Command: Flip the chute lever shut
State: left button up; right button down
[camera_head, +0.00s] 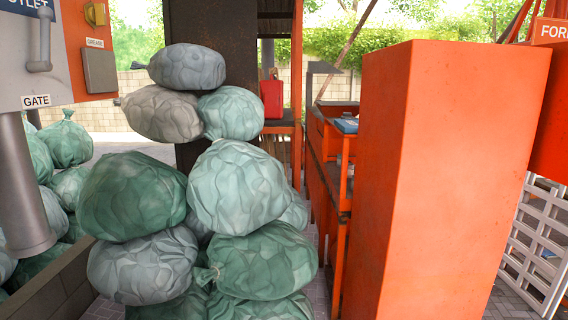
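A grey lever-like handle (44,42) is on the light grey panel at the upper left of the head view. It stands roughly upright, with a wider horizontal foot at its lower end. A "GATE" label (36,101) is below it, and a blue sign ending in "UTLET" (28,4) is above it, cut by the frame edge. A thick grey pipe (24,190) runs down below the panel. I cannot tell from this view whether the lever is open or shut. Neither of my grippers is in view.
Green and grey stuffed sacks (236,186) are piled high in the middle. A tall orange box (440,180) fills the right. A "GREASE" box (100,70) is right of the panel. A low wall (50,285) edges the lower left. White lattice (536,240) stands far right.

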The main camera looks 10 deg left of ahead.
aim_at(45, 13)
jog(key=u, duration=1.4)
